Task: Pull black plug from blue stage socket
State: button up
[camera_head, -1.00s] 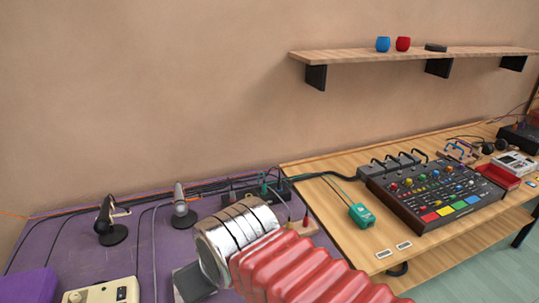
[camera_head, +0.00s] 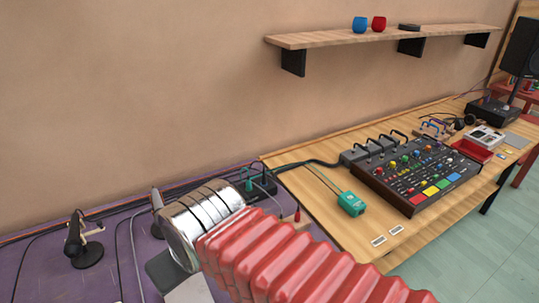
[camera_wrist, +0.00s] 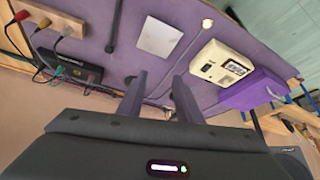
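A black socket box (camera_head: 262,188) stands at the back of the purple table, with a green plug and dark plugs or cables in it. It also shows in the wrist view (camera_wrist: 78,66), left of my fingers. Which part is the blue stage socket, I cannot tell; no clearly blue socket shows. A black plug cannot be singled out at this size. My gripper (camera_wrist: 157,88) is open and empty, its two fingers apart above the purple table. In the head view, my arm hides part of the table in front of the box.
A wooden block (camera_wrist: 60,22) with coloured plugs sits near the box. Microphones on stands (camera_head: 85,245) are at left. A cream device (camera_wrist: 222,63) and a purple block (camera_wrist: 250,90) lie right in the wrist view. A mixer (camera_head: 415,178) and teal box (camera_head: 351,204) occupy the wooden table.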

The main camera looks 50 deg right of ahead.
jog(key=shift+o, duration=0.7)
jog(key=shift+w+d+r, duration=0.15)
jog(key=shift+w, duration=0.1)
jog(key=n+g+h, duration=0.1)
jog(key=n, duration=3.1)
send_over(265, 176)
jog(key=s+a, duration=0.2)
jog(key=s, duration=0.3)
notch_tip(265, 176, down, 7)
jog(key=shift+d+r, duration=0.1)
jog(key=shift+d, duration=0.05)
jog(key=x, duration=1.4)
jog(key=shift+s+d, duration=0.2)
